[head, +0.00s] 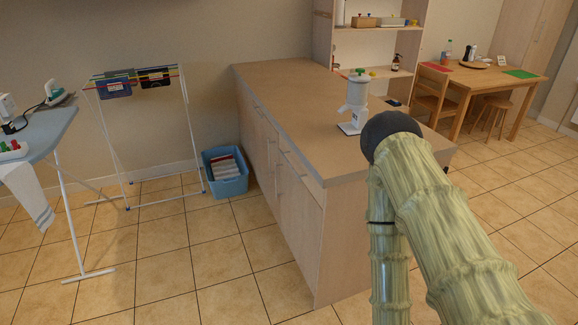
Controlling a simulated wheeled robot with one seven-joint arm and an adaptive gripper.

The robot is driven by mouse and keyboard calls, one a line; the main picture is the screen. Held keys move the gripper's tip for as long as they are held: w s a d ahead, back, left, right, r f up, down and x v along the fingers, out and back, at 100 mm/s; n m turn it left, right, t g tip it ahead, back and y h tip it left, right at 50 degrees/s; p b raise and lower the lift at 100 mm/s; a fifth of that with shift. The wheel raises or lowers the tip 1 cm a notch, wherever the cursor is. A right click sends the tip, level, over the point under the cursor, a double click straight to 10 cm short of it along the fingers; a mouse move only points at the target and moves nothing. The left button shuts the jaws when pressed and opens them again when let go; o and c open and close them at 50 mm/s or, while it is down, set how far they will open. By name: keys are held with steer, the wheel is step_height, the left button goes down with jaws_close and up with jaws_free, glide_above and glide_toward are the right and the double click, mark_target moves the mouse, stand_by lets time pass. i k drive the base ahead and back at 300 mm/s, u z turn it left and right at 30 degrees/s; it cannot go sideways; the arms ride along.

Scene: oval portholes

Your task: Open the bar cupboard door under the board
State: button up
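The bar is a long wooden unit with a light brown top board (290,88) in the middle of the view. Its left side carries pale cupboard fronts, seen at a steep angle. The nearest cupboard door (296,210) is under the board at the near end and looks shut. Narrow fronts like drawers seem to sit above it, and small handles are hard to make out. My arm rises from the lower right and bends at a dark joint in front of the bar's right end. My gripper is not visible, so its state is hidden.
A blue basket (226,174) stands on the floor left of the bar, beside a white drying rack (190,130). An ironing board (40,135) is at the far left. A white appliance (354,103) stands on the bar.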

mark_target(266, 138)
steer(key=z, duration=0.2)
steer(key=i, duration=0.8)
steer(key=u, duration=0.55)
steer(key=i, duration=0.75)
steer(key=u, duration=0.65)
